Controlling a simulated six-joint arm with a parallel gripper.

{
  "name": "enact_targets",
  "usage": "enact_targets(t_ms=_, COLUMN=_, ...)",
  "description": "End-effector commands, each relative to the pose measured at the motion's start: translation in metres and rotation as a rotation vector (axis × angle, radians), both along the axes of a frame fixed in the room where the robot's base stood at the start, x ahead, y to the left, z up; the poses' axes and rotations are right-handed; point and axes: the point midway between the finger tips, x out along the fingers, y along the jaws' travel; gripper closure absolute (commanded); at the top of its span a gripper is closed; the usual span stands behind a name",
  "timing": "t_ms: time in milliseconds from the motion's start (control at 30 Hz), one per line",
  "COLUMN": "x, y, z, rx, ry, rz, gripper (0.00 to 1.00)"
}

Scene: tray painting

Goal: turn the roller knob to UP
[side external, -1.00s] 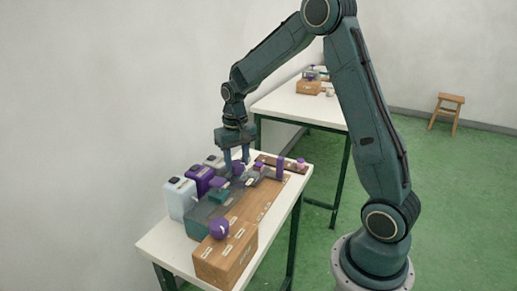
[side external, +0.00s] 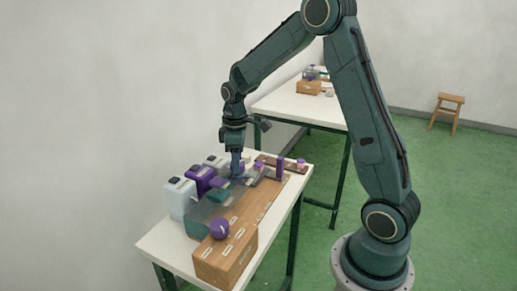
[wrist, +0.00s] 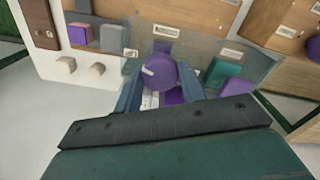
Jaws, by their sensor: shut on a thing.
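The roller knob (wrist: 160,74) is round and purple with a white pointer mark, in the middle of the wrist view. My gripper (wrist: 161,85) is shut on it, one finger on each side. The pointer mark is at the knob's left side in that view. Small white labels (wrist: 166,31) stand around the knob, too small to read. In the side external view my gripper (side external: 237,172) points straight down at the panel, and its fingers largely hide the knob.
Purple (side external: 199,179) and pale (side external: 179,198) canisters stand along the wall side. A wooden box with a purple ball knob (side external: 219,229) is at the near end. An upright purple cylinder (side external: 280,167) stands on the far side. A second table (side external: 300,106) is behind.

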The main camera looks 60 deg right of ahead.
Motion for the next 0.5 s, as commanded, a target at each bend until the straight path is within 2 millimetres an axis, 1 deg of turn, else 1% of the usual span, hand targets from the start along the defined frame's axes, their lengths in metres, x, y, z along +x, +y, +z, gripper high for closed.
enact_targets(t_ms=200, x=0.0008, y=0.0000, z=0.0011, rx=0.000, ry=-0.004, rz=0.180, gripper=0.83)
enact_targets(t_ms=500, x=0.0009, y=0.0001, z=0.0012, rx=-0.001, ry=-0.004, rz=0.331, gripper=0.83)
